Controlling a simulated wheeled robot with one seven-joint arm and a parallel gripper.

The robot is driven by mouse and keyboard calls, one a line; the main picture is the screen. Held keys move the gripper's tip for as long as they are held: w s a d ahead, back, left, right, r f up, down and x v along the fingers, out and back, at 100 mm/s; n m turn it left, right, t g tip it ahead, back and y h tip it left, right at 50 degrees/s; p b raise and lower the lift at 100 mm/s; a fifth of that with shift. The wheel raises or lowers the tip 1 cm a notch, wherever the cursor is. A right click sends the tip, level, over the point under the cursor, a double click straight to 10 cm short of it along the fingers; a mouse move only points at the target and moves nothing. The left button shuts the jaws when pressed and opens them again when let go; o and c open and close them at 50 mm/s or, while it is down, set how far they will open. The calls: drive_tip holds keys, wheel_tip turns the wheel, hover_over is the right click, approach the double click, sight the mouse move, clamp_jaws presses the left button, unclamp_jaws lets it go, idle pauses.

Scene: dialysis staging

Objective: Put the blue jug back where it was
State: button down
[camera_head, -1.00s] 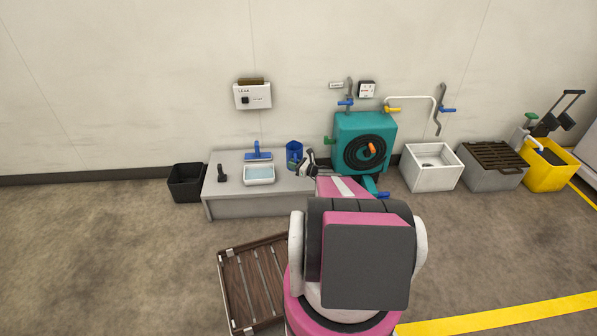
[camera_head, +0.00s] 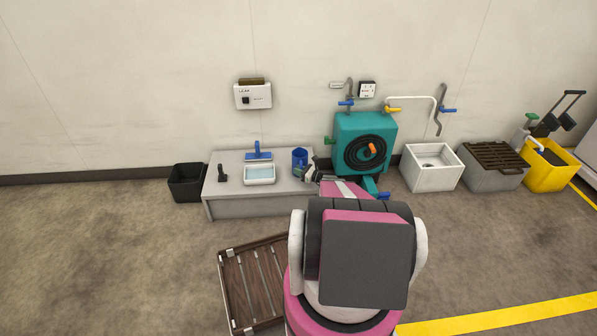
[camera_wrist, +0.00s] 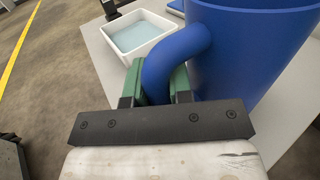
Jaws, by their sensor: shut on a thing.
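The blue jug (camera_head: 299,158) is at the right end of the low grey bench (camera_head: 250,207), just left of the teal tank. My gripper (camera_head: 311,172) is at the jug's right front side. In the wrist view, the green-padded fingers of my gripper (camera_wrist: 161,84) are shut on the handle of the blue jug (camera_wrist: 240,45). The jug looks upright. Its base is out of the wrist view, so I cannot tell whether it touches the bench top.
A white tray of pale liquid (camera_head: 259,174), a blue-handled tool (camera_head: 258,153) and a dark object (camera_head: 222,174) are on the bench. The teal tank (camera_head: 343,126) with a coiled hose stands right. A black bin (camera_head: 187,182) stands left. A wooden slatted pallet (camera_head: 250,283) lies in front.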

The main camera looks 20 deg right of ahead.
drive_tip(key=shift+f, duration=0.15)
drive_tip(key=c, duration=1)
unclamp_jaws()
